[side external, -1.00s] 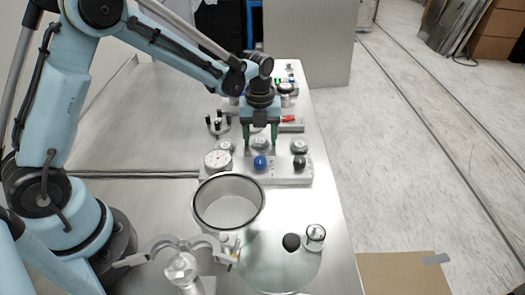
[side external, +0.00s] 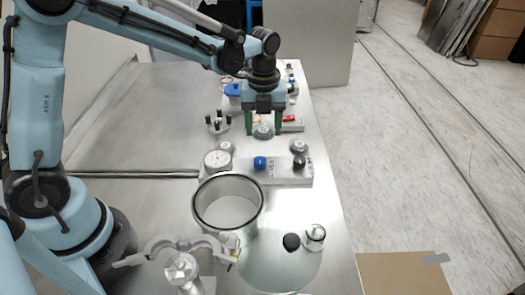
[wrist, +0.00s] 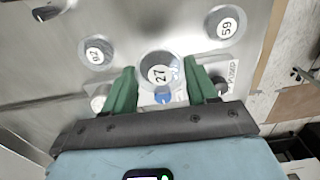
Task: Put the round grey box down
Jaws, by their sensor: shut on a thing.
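The round grey box labelled 27 (wrist: 158,72) is held between the green fingers of my gripper (wrist: 160,67) in the wrist view. In the side view the box (side external: 263,132) sits between the fingertips, above the metal table (side external: 150,235), behind the valve block. My gripper (side external: 264,130) is shut on it and points down. Two similar round grey boxes stand on either side: one labelled 62 (wrist: 95,53) and one labelled 59 (wrist: 226,24). The gap under the held box is hard to judge.
The valve block (side external: 282,173) with blue and black knobs and a dial gauge (side external: 217,160) lies in front. A stand with black pegs (side external: 218,124) is at the left. An open cylinder (side external: 228,205) and a small metal jar (side external: 314,237) stand nearer. The table's right edge is close.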

